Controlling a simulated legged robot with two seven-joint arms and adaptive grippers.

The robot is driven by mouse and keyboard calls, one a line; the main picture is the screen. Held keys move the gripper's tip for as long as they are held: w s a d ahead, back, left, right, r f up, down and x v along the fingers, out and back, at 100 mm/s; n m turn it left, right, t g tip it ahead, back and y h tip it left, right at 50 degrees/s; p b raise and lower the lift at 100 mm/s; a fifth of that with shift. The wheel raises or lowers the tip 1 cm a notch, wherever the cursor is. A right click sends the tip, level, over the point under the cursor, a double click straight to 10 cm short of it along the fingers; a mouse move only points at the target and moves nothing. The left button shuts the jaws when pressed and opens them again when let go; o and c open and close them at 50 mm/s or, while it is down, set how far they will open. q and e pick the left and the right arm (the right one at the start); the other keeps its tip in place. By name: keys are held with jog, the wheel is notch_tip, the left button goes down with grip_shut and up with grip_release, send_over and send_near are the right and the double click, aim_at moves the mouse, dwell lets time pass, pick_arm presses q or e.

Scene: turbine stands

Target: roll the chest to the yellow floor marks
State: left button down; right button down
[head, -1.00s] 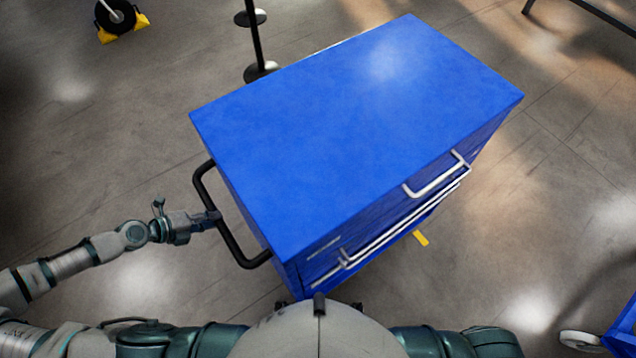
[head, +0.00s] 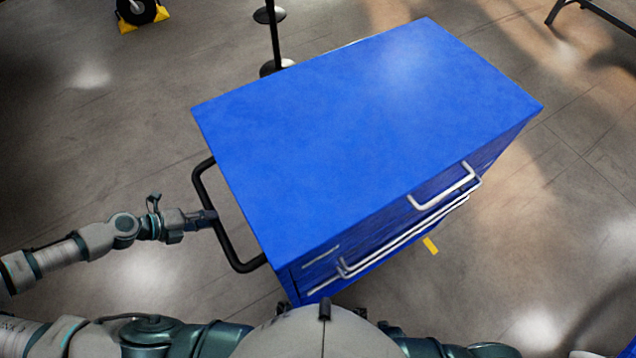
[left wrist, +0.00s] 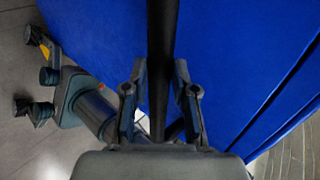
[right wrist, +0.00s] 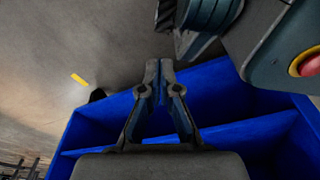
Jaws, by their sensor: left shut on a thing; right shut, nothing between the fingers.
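The blue chest (head: 360,130) stands in front of me, its top filling the middle of the head view. A black side handle (head: 227,240) sticks out on its left side. My left gripper (head: 210,219) is shut on this handle; the left wrist view shows the black bar (left wrist: 161,60) between the fingers (left wrist: 160,95). My right gripper (right wrist: 158,75) is shut and empty in the right wrist view, over a blue open-topped thing with dividers. A yellow floor mark (head: 430,245) shows at the chest's lower right edge; a yellow strip (right wrist: 79,79) also shows in the right wrist view.
A black post with a round base (head: 277,66) stands close behind the chest. A wheel in yellow chocks (head: 137,14) is at the far left. Dark legs of a stand (head: 590,20) are at the top right. The floor right of the chest is mostly clear.

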pick_arm(q)
jog(key=a+b, duration=0.1)
jog(key=b, duration=0.1)
jog(key=shift+s+a+r+b, duration=0.15)
jog(key=shift+r+b, duration=0.05)
jog(key=shift+b, duration=0.2)
jog(key=c, duration=1)
grip_release()
jog(key=shift+a, duration=0.15)
jog(key=shift+o, duration=0.8)
jog(key=shift+f, duration=0.15)
jog(key=shift+o, duration=0.7)
jog(key=shift+s+d, duration=0.1)
jog(key=shift+d, duration=0.15)
pick_arm(e)
jog(key=w+r, duration=0.5)
jog(key=shift+w+a+r, duration=0.25)
jog(key=shift+a+r, duration=0.15)
